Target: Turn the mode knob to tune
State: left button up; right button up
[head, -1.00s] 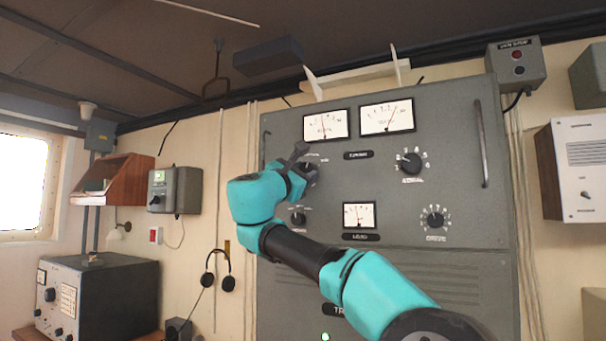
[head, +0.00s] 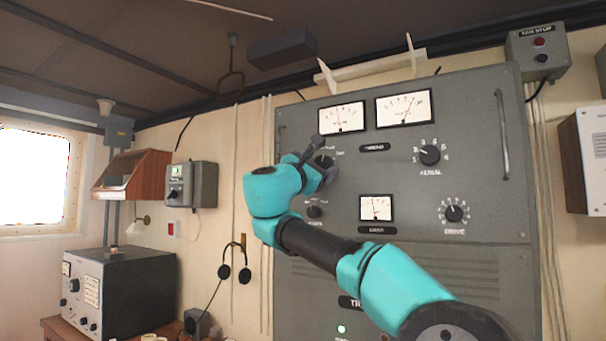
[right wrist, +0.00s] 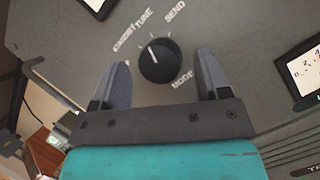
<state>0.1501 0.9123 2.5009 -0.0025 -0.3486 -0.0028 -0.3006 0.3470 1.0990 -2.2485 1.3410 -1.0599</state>
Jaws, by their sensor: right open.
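The mode knob (right wrist: 159,62) is a round black knob with a white pointer line, on the grey panel (right wrist: 230,30). In the right wrist view its pointer leans up and left, towards the STANDBY and TUNE lettering; which mark it meets is hard to tell. SEND is printed to the right of TUNE. My right gripper (right wrist: 164,64) is open, one finger on each side of the knob with gaps between; contact is not visible. In the head view my right gripper (head: 322,168) is at the panel's upper left, partly covering the knob. My left gripper is not in view.
Two meters (head: 342,118) sit above the knob. Another knob (head: 314,211) is below it, near my arm. The aerial knob (head: 429,155), drive knob (head: 454,213) and a panel handle (head: 502,135) are to the right. Headphones (head: 234,273) hang at the left.

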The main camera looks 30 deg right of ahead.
jog(key=v, duration=1.7)
jog(key=shift+f, duration=0.15)
